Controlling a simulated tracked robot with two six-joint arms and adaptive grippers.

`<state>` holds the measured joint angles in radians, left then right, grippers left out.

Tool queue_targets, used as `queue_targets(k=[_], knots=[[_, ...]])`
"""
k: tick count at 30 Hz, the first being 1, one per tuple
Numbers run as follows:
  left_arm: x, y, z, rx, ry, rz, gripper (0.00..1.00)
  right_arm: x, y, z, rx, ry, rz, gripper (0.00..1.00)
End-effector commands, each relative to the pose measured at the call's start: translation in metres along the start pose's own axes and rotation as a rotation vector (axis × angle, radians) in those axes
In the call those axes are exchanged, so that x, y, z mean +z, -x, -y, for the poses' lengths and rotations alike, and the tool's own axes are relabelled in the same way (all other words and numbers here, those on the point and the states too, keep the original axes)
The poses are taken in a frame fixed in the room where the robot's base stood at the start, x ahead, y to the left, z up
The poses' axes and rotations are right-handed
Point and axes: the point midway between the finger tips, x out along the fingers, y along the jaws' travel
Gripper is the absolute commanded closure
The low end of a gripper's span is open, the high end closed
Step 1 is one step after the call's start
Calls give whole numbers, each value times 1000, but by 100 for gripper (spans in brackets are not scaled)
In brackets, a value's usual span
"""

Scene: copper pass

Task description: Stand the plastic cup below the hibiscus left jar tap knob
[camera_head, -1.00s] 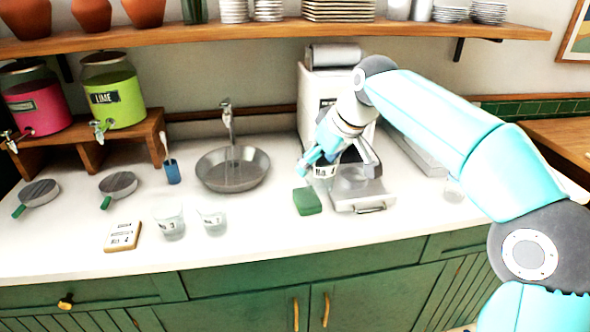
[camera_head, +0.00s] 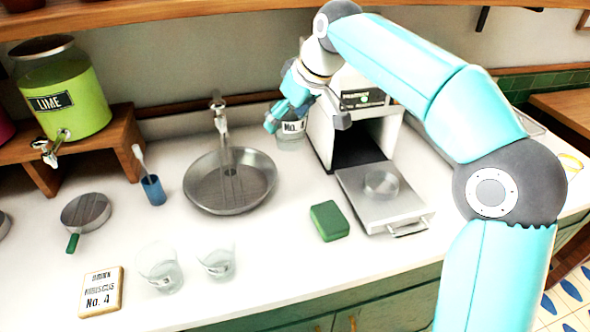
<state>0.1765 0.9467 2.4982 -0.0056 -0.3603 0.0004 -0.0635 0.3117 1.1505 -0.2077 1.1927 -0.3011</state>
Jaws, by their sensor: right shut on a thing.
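My right gripper (camera_head: 285,118) is shut on a clear plastic cup (camera_head: 291,136) with a "No." label, its number hard to read. It holds the cup near the wall, left of the white machine. The gripper partly covers the cup. Only a sliver of a pink jar (camera_head: 4,128) shows at the left edge; its tap knob is out of view. The green lime jar (camera_head: 62,95) with its tap (camera_head: 57,147) stands on a wooden riser. My left gripper is not in view.
A round sink (camera_head: 200,195), blue holder (camera_head: 153,190), strainer (camera_head: 86,211), green sponge (camera_head: 329,221) and machine tray (camera_head: 405,205) occupy the counter.

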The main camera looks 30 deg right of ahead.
Motion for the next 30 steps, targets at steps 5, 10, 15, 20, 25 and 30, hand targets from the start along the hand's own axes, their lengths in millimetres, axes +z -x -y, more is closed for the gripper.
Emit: queue_targets(k=[5, 10, 15, 20, 25, 30], knots=[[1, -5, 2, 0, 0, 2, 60, 12, -14, -4, 4, -8, 2, 36], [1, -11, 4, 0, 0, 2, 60, 34, -50, -4, 3, -10, 7, 36], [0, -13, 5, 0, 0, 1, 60, 56, -89, -4, 3, -10, 7, 36], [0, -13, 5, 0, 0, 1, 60, 73, -118, -4, 4, -9, 4, 36], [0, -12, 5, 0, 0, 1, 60, 81, -133, -4, 5, -8, 1, 36], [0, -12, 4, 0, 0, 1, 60, 88, -146, -3, 4, -8, 4, 36]])
